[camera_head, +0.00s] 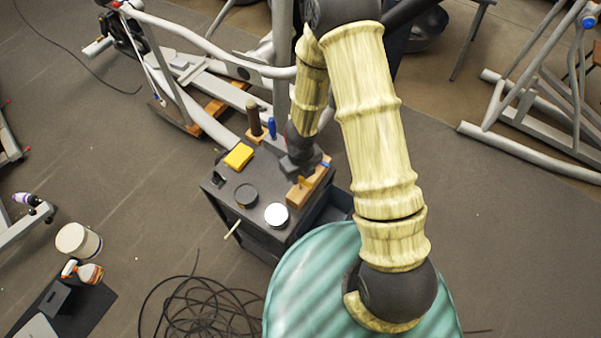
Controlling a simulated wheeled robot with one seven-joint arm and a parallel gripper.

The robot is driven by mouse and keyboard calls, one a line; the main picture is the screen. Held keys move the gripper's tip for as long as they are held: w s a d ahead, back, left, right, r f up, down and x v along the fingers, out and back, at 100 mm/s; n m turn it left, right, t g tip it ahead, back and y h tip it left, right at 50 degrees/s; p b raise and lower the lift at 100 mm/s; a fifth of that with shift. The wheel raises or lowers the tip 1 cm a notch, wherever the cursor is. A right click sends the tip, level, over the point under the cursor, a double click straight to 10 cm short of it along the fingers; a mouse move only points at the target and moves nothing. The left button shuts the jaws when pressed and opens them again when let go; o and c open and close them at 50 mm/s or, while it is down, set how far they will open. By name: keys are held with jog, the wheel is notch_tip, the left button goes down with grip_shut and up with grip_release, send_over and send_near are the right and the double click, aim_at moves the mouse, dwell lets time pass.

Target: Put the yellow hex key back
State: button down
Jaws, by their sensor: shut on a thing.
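My gripper (300,173) is over the right side of a small dark cart, right at a wooden block (307,188). A small yellow piece (302,181), which looks like the yellow hex key, shows just below the fingers, against the block. My gripper is shut on it. The fingers hide most of the key, and I cannot tell whether it sits in a hole of the block or just above it. A small blue piece (325,164) shows at the block's far end.
The cart top (226,188) also holds a yellow box (239,156), a dark round tin (246,195), a white-topped round tin (276,214), and a brown and a blue upright handle (272,128) at the back. Exercise machine frames stand behind. Coiled black cable (205,308) lies on the floor in front.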

jog(key=shift+f+b, duration=0.55)
jog(key=shift+f, duration=0.25)
jog(key=shift+f+b, duration=0.4)
jog(key=shift+b, duration=0.05)
jog(key=c, duration=1)
grip_release()
jog(key=shift+c, duration=0.2)
jog(key=shift+r, duration=0.15)
notch_tip(320, 180, up, 17)
jog(key=p, duration=0.9)
jog(key=shift+r, duration=0.1)
